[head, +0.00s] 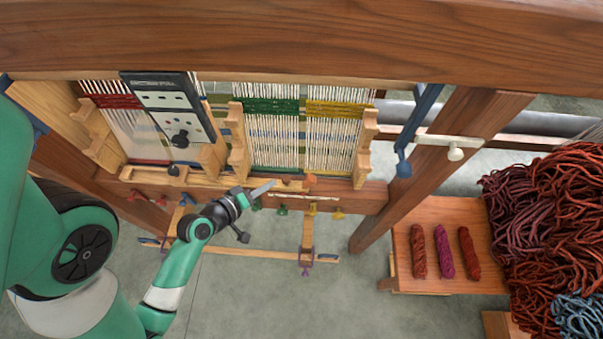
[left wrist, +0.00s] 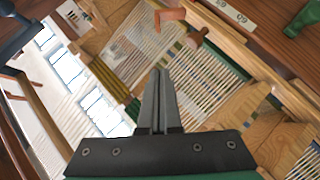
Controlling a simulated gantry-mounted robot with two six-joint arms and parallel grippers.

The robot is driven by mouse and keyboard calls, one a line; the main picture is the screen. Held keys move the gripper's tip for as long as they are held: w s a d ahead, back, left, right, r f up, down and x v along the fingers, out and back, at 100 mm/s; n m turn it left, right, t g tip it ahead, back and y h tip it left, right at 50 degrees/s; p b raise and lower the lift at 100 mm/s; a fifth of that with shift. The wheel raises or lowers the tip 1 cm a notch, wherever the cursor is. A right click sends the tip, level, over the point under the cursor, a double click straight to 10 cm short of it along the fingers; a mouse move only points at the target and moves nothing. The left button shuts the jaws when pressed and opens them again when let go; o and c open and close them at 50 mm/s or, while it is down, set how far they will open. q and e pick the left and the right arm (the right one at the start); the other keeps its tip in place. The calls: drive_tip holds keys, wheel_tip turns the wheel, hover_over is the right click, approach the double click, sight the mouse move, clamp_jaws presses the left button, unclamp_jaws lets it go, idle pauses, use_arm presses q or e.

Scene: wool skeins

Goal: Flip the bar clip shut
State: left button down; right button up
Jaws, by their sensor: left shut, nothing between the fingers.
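A small orange clip-like piece (head: 310,180) sits at the right end of the pale wooden bar (head: 215,180) along the loom's front beam. I take it for the bar clip, but it is too small to tell whether it is open or shut. An orange bracket-shaped piece (left wrist: 172,15), likely the same one, shows at the top of the left wrist view, beyond the fingertips. My left gripper (head: 268,186) is shut and empty, pointing right, just left of the orange piece and apart from it. Its closed fingers also show in the left wrist view (left wrist: 159,92). My right gripper is not in view.
Wooden posts (head: 238,140) and warp threads (head: 275,135) stand behind the bar. Several coloured pegs (head: 283,210) hang below the beam. A blue lever (head: 404,160) is to the right.

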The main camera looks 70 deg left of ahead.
use_arm(q)
drive_tip(key=shift+w+d+f+b+x, duration=0.15)
drive_tip(key=shift+d+x, duration=0.3)
drive_tip(key=shift+x, duration=1.7)
drive_tip(key=shift+w+d+f+b+x, duration=0.1)
drive_tip(key=shift+d+f+x, duration=0.25)
drive_tip(key=shift+x, duration=1.8)
drive_tip(key=shift+w+d+f+b+x, duration=0.15)
drive_tip(key=shift+d+x, duration=0.35)
drive_tip(key=shift+x, duration=1.65)
drive_tip(key=shift+s, duration=0.1)
